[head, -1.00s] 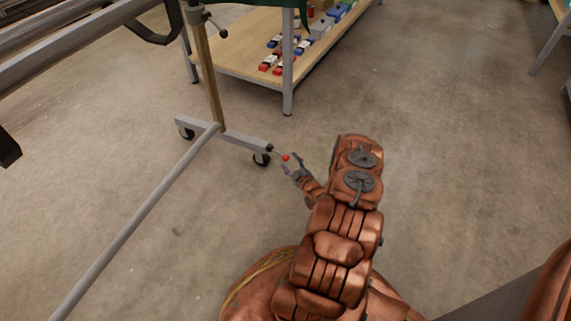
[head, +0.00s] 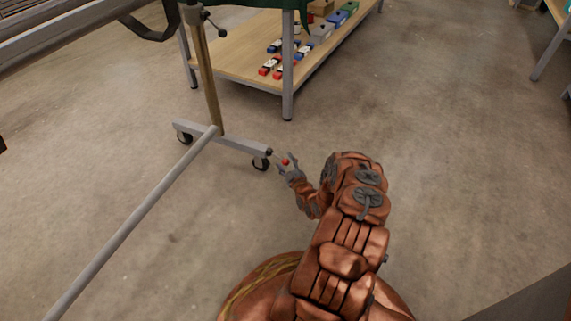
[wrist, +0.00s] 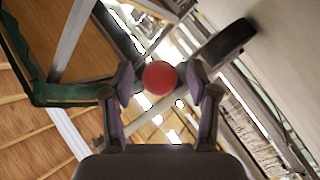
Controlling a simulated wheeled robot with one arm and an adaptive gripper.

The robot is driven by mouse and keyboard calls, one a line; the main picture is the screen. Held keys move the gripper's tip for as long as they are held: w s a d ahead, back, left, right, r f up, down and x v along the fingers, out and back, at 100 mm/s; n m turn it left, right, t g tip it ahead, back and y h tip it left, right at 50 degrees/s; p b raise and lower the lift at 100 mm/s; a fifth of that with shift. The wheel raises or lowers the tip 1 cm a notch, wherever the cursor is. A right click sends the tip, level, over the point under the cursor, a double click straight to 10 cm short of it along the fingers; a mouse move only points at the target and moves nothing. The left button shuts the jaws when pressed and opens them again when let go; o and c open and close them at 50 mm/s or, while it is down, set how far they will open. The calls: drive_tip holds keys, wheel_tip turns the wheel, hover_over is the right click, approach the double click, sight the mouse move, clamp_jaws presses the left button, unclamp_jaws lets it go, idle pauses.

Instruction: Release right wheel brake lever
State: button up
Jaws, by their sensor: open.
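The right wheel brake lever has a red ball knob (head: 286,162) at the right end of the stand's grey foot bar (head: 245,143), just above a black caster wheel (head: 261,163). My gripper (head: 285,168) is open with its fingers around the knob. In the wrist view the red knob (wrist: 160,77) sits between the two fingertips of my open gripper (wrist: 160,84), with a small gap visible on the left. Whether a finger touches the knob on the right, I cannot tell. The lever's shaft behind the knob is mostly hidden.
A long grey tube (head: 135,225) runs from the foot bar toward the lower left. A tan upright post (head: 208,80) rises from the foot bar. A wooden shelf (head: 235,68) with small boxes stands behind. The concrete floor to the right is clear.

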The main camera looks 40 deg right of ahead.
drive_tip(key=shift+w+d, duration=0.1)
drive_tip(key=shift+w, duration=0.15)
clamp_jaws()
idle(0.4)
